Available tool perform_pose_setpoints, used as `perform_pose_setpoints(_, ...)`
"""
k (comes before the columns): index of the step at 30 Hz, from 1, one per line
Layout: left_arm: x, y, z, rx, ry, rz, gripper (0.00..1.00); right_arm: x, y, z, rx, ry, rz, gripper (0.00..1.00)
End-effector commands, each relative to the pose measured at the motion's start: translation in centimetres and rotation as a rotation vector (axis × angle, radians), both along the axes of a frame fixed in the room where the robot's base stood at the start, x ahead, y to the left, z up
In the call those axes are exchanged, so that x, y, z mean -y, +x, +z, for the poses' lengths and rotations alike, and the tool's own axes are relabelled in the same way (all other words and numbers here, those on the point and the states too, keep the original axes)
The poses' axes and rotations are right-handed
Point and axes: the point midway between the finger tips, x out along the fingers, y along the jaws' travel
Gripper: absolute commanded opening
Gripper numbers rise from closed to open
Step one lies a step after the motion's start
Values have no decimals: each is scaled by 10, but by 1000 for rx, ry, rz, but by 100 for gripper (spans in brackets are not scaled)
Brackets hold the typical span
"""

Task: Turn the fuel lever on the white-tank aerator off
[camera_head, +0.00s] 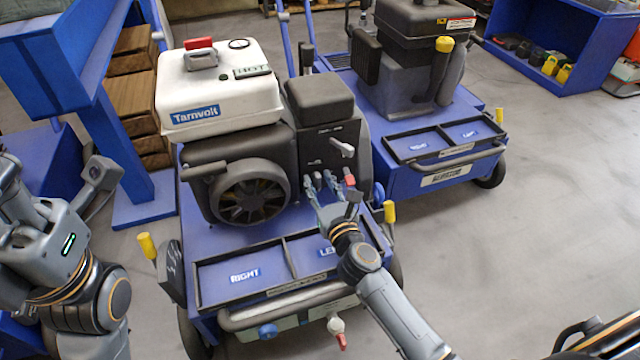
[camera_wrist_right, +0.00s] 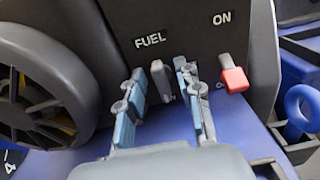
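The white-tank aerator stands at the middle left of the head view, with its white tank (camera_head: 222,88) on top. In the right wrist view the grey fuel lever (camera_wrist_right: 160,82) stands roughly upright below the word FUEL on the dark engine panel (camera_wrist_right: 185,25). My right gripper (camera_head: 322,184) is open in front of that panel. In the right wrist view its fingers (camera_wrist_right: 160,93) are on either side of the lever, with a visible gap on the left and a narrower one on the right. In the head view the lever is hard to make out. My left arm shows at the left; its fingertips do not show.
A red switch (camera_wrist_right: 234,79) sits right of the right finger, below ON. A grey handle (camera_head: 342,148) sticks out above my right gripper. A second aerator (camera_head: 440,165) with a dark tank stands behind right. A blue shelf (camera_head: 128,185) is at left. Floor at right is clear.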

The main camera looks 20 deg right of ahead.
Motion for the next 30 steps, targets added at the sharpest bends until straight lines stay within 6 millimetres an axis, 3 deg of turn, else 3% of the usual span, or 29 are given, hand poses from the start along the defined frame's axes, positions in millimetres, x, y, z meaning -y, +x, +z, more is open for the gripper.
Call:
perform_pose_setpoints(4,0,0,0,0,-2,0,41,0,0,0,0,0,0,35)
perform_pose_setpoints(9,0,0,0,0,-2,0,41,0,0,0,0,0,0,0)
perform_pose_setpoints(22,-1,0,2,-2,-3,0,41,0,1,3,4,-29,-1,0)
perform_pose_setpoints(30,-2,2,1,-29,-8,-2,41,-1,1,5,9,-178,-1,0)
